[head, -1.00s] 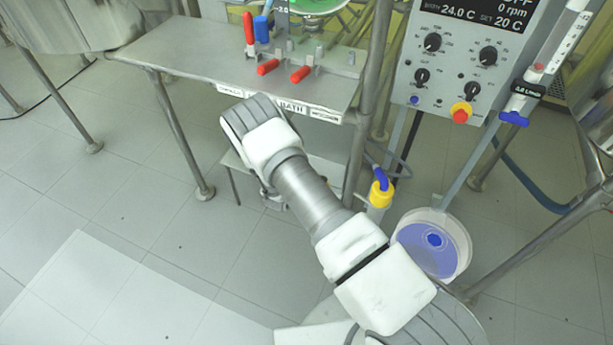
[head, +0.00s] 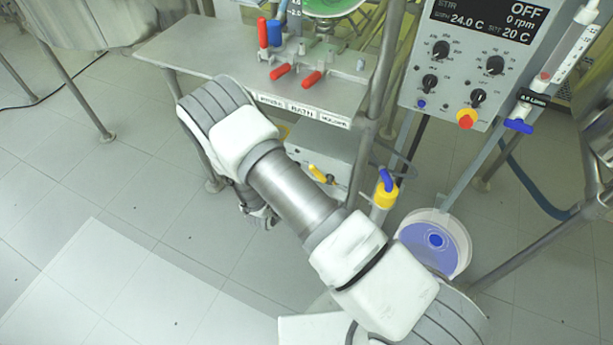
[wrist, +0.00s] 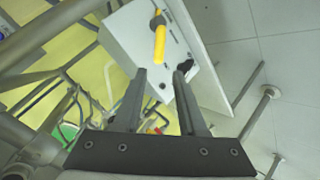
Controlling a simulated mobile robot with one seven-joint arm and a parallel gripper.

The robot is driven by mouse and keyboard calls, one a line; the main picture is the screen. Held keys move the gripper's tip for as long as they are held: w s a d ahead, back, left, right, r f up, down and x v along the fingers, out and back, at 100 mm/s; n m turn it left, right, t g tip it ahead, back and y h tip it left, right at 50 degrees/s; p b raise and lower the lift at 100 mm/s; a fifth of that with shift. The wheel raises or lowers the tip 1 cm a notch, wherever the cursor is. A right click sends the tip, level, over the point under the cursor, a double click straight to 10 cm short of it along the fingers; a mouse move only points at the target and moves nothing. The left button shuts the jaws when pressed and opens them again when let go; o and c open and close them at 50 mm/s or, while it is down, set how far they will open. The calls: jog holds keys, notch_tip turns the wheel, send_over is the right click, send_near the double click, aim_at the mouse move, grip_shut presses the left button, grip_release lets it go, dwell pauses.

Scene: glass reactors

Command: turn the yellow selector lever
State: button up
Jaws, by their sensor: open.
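The yellow lever (head: 320,174) shows on the front of a grey-white box (head: 322,150) under the metal shelf, partly behind my arm. In the wrist view, the yellow lever (wrist: 159,38) stands out from the white box (wrist: 128,32), just beyond the fingertips and roughly between them in the picture. My gripper (wrist: 161,76) is open and empty, apart from the lever. In the head view my gripper (head: 262,217) is low, left of the box, mostly hidden by my arm.
The metal shelf (head: 190,48) above carries red-handled valves (head: 311,79). A control panel (head: 468,60) hangs at the right. Floor at left is clear.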

jog(key=v, duration=0.3)
jog(key=shift+s+a+r+p, duration=0.1)
jog(key=shift+s+r+p, duration=0.05)
jog(key=shift+s+p, duration=0.15)
jog(key=shift+w, duration=0.1)
